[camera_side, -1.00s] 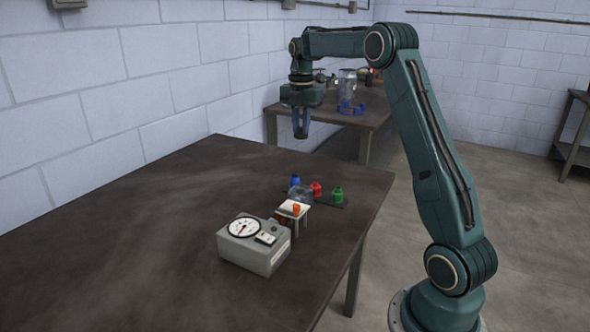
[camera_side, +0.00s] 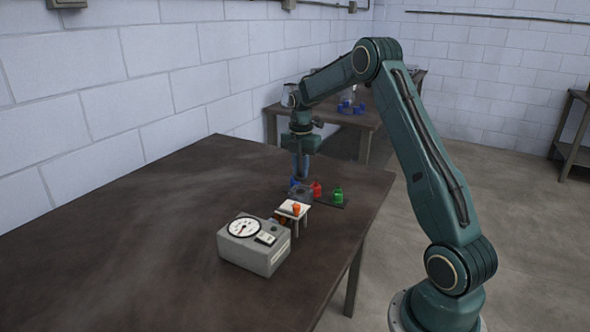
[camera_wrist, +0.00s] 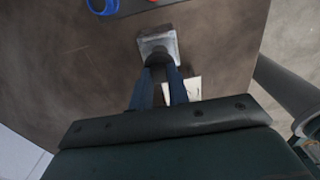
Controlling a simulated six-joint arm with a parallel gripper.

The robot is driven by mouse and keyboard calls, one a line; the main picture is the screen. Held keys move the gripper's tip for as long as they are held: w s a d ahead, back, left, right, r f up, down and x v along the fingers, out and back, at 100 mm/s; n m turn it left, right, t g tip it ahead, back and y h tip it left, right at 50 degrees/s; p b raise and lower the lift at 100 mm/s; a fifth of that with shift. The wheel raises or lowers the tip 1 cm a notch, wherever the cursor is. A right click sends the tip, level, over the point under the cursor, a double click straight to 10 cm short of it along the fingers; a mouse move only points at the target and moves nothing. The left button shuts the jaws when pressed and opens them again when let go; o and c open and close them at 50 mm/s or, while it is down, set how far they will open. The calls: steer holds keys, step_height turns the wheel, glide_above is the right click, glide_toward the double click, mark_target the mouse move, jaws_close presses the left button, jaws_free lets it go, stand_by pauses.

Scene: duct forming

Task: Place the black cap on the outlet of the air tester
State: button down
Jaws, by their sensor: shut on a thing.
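The air tester (camera_side: 254,246) is a grey box with a round dial, standing on the near part of the table in the side view. My gripper (camera_side: 301,180) points down behind the white stand. The grey piece (camera_wrist: 158,43) shows beyond the fingertips in the wrist view. In the side view the fingers partly hide it. I cannot tell whether it touches the table.
A small white stand (camera_side: 287,207) with an orange piece (camera_side: 296,209) on it is beside the tester. The table's left is clear.

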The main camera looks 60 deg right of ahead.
mark_target(300, 179)
steer(key=shift+f, duration=0.15)
steer(key=shift+f, duration=2)
steer(key=shift+f, duration=0.1)
steer(key=c, duration=1.3)
jaws_free()
steer(key=shift+c, duration=0.2)
step_height(300, 179, up, 12)
steer(key=shift+f, duration=0.15)
steer(key=shift+r, duration=0.3)
